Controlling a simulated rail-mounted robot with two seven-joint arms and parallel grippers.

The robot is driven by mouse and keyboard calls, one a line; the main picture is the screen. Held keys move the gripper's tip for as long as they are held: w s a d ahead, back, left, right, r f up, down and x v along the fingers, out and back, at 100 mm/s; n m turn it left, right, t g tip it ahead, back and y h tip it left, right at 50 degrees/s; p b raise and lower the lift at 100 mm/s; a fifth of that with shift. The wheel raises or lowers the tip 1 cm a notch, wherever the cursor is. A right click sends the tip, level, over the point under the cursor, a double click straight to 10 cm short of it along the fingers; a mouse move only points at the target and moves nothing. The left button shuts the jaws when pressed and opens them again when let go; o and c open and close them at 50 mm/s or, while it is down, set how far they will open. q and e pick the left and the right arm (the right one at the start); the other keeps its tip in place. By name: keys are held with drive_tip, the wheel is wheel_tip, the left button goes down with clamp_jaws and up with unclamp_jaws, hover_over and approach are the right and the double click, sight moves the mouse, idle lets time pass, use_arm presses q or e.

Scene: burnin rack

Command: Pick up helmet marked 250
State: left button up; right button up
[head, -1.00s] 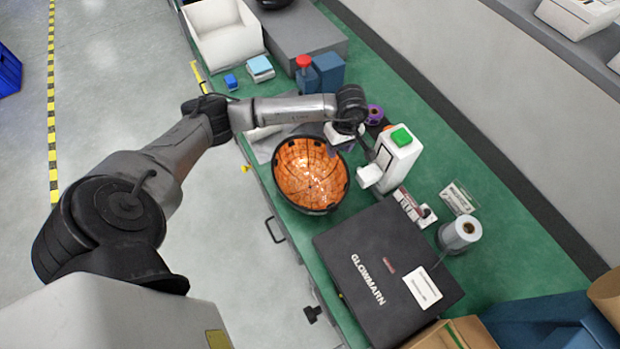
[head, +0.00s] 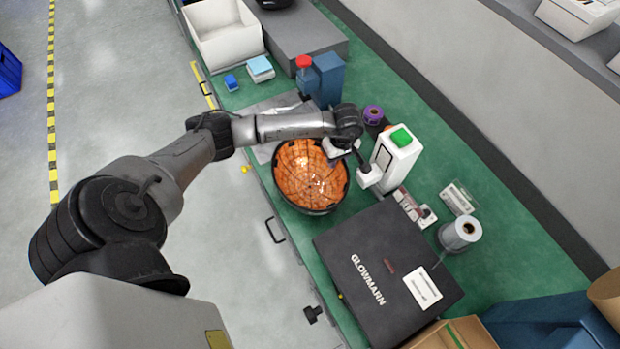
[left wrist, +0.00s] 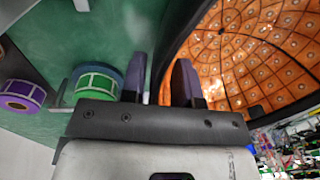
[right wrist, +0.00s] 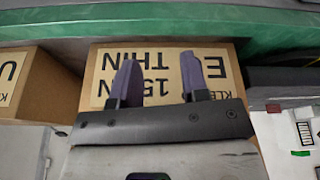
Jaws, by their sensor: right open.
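The helmet (head: 310,180) lies upside down on the green bench in the head view, its orange padded inside facing up. No 250 mark shows. Its orange inside also fills the upper right of the left wrist view (left wrist: 250,50). My left gripper (head: 338,155) is at the helmet's upper right rim. In the left wrist view its two fingers (left wrist: 160,80) stand on either side of the dark rim; whether they touch it is unclear. My right gripper (right wrist: 155,80) is open and empty, facing a cardboard box; it is not in the head view.
A black GLOWMARN case (head: 375,250) lies nearer. Label rolls (left wrist: 95,88) sit beside my left gripper. A cardboard box (right wrist: 160,65) is before my right gripper.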

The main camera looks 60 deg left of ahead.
use_arm(q)
clamp_jaws()
idle(0.3)
